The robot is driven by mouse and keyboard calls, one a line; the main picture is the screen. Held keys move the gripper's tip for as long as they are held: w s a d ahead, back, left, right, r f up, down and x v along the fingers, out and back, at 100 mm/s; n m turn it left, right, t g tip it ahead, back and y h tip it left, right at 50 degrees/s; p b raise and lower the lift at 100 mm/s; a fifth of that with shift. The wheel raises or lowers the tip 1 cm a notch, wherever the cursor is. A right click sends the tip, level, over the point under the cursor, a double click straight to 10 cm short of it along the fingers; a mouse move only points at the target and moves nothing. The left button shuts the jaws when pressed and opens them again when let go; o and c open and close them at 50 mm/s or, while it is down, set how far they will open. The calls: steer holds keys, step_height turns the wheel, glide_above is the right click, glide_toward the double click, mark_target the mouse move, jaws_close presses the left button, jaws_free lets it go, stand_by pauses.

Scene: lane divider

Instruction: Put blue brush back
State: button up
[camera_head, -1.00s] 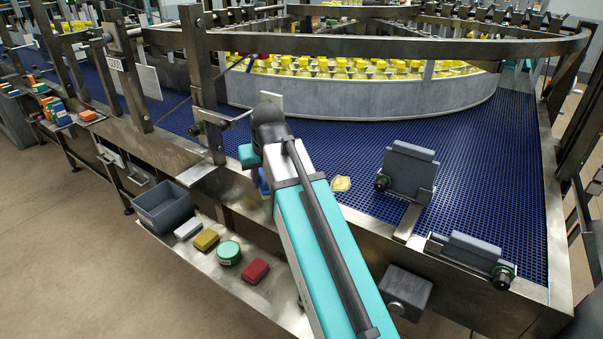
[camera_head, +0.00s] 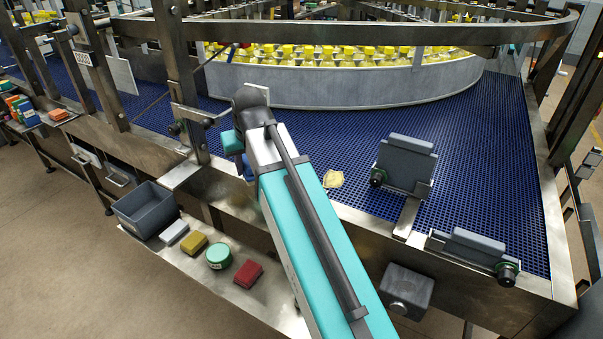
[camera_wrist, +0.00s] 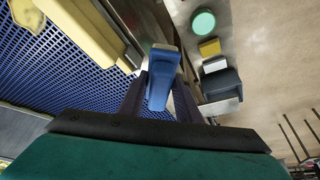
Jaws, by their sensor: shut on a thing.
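The blue brush (camera_wrist: 162,75) is between the two dark fingers of my gripper (camera_wrist: 160,95) in the wrist view, and the gripper is shut on it. Its blue end sticks out past the fingertips. In the head view only a small blue patch of the brush (camera_head: 248,168) shows beside the end of my arm. My arm hides most of the gripper there. The brush is near the front edge of the blue conveyor belt (camera_head: 300,135), and I cannot tell its exact height.
A low metal shelf (camera_head: 225,282) holds a grey bin (camera_head: 146,212), a whitish block (camera_head: 174,233), a yellow block (camera_head: 194,244), a green round tin (camera_head: 219,256) and a red block (camera_head: 248,274). A crumpled yellowish piece (camera_head: 333,179) lies on the belt. Steel posts (camera_head: 177,80) stand left of my arm.

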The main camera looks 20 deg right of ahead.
steer(key=shift+a, duration=0.25)
steer(key=shift+f, duration=0.1)
